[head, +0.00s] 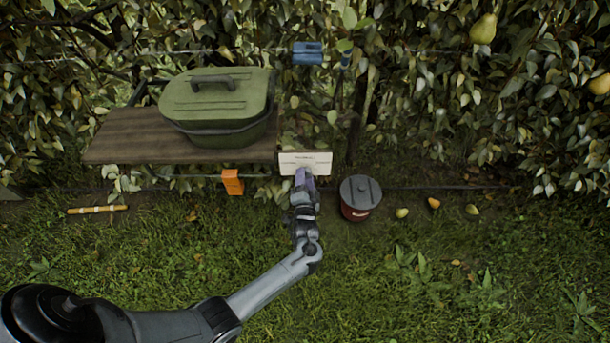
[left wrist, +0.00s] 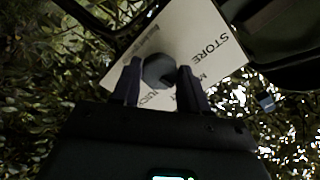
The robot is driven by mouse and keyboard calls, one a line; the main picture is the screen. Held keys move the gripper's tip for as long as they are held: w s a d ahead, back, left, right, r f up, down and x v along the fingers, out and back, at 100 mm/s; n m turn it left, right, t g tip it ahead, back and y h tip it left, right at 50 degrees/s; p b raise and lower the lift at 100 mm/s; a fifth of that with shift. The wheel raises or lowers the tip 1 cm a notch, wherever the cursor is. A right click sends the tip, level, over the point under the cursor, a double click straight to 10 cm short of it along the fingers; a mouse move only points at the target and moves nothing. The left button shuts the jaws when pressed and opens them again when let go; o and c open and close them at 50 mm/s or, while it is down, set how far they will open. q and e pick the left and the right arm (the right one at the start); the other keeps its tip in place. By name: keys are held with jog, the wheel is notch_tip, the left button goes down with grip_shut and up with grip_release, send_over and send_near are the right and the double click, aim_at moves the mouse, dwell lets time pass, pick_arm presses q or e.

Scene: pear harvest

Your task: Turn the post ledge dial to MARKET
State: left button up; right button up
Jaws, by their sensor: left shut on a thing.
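The post ledge dial shows as a white label plate (head: 305,160) at the right end of the wooden ledge in the head view. In the left wrist view the plate (left wrist: 190,32) appears tilted, with the word STORE readable and other words partly hidden. A round dark knob (left wrist: 159,69) stands at its middle. My left gripper (head: 304,178) reaches up to the plate from below. In the left wrist view its fingers (left wrist: 160,82) are shut on the knob, one on each side. Which word the knob points to cannot be told. My right gripper is not in view.
A green lidded box (head: 218,95) stands on the wooden ledge (head: 115,140). An orange block (head: 232,182) hangs below the ledge. A dark red lidded pot (head: 360,198) stands right of my gripper, with pears (head: 402,213) on the grass. A blue clip (head: 307,53) is above.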

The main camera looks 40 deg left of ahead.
pick_arm(q)
jog(key=shift+m, duration=0.4)
jog(key=shift+f, duration=0.1)
jog(key=o, duration=1.1)
jog(key=shift+w, duration=0.1)
jog(key=shift+c, duration=0.2)
jog(key=p+v, duration=0.3)
jog(key=v, duration=0.8)
